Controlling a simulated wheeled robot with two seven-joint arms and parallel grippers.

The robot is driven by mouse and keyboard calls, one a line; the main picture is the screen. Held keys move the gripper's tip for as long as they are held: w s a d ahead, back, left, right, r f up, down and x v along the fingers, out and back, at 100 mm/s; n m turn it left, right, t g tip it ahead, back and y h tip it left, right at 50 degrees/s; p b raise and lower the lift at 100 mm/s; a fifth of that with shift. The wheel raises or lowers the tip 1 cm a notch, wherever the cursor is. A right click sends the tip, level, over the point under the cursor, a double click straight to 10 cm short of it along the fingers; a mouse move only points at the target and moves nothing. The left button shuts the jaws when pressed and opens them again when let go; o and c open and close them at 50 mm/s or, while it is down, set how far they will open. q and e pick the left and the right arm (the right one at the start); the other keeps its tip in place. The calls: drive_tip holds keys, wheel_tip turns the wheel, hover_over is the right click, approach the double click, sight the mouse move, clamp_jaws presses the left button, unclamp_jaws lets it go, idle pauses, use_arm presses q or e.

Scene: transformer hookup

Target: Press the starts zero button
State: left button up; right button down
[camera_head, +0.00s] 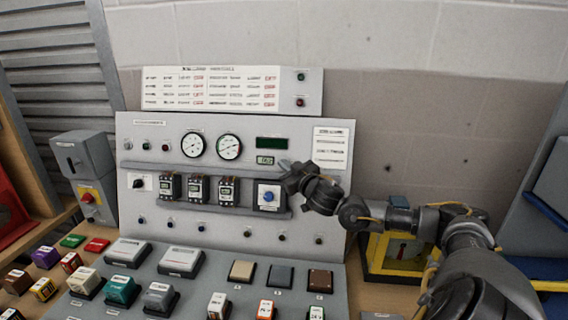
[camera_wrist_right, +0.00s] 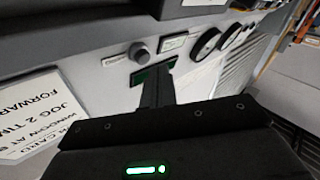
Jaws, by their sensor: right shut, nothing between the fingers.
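The grey control panel (camera_head: 220,232) stands upright against the wall. A small green-lit counter display (camera_head: 265,160) sits below a wider dark green display (camera_head: 272,143). My right gripper (camera_head: 285,165) is just right of the small display, its fingers shut and empty. I cannot read a starts zero label, and the fingertips may hide the button. Contact cannot be told. My left gripper is out of view.
Two round gauges (camera_head: 229,147) and a blue rotary knob (camera_head: 268,196) are on the panel. A printed card (camera_head: 330,147) is right of the gripper. Several coloured blocks stand on the bench in front. A yellow frame (camera_head: 392,255) stands under my right arm.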

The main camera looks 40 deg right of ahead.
drive_tip(key=shift+w+d, duration=0.1)
drive_tip(key=shift+d, duration=0.05)
idle(0.3)
drive_tip(key=shift+w+d+f, duration=0.1)
drive_tip(key=shift+w+d, duration=0.05)
drive_tip(key=shift+d, duration=0.05)
drive_tip(key=shift+w+d+f+p, duration=0.15)
drive_tip(key=shift+w+d+p, duration=0.1)
drive_tip(key=shift+d+p, duration=0.05)
idle(0.8)
drive_tip(key=shift+s+a, duration=0.1)
drive_tip(key=shift+a, duration=0.05)
drive_tip(key=shift+s+a+r+p, duration=0.25)
drive_tip(key=shift+s+a+p, duration=0.1)
drive_tip(key=shift+s+a, duration=0.1)
drive_tip(key=shift+a, duration=0.1)
idle(0.4)
drive_tip(key=shift+s+a+r, duration=0.2)
drive_tip(key=shift+a, duration=0.1)
drive_tip(key=shift+s+a+r+p, duration=0.35)
drive_tip(key=shift+s+a, duration=0.3)
drive_tip(key=shift+a, duration=0.1)
drive_tip(key=shift+s+a+r+p, duration=0.3)
drive_tip(key=shift+s+a, duration=0.3)
drive_tip(key=shift+a, duration=0.1)
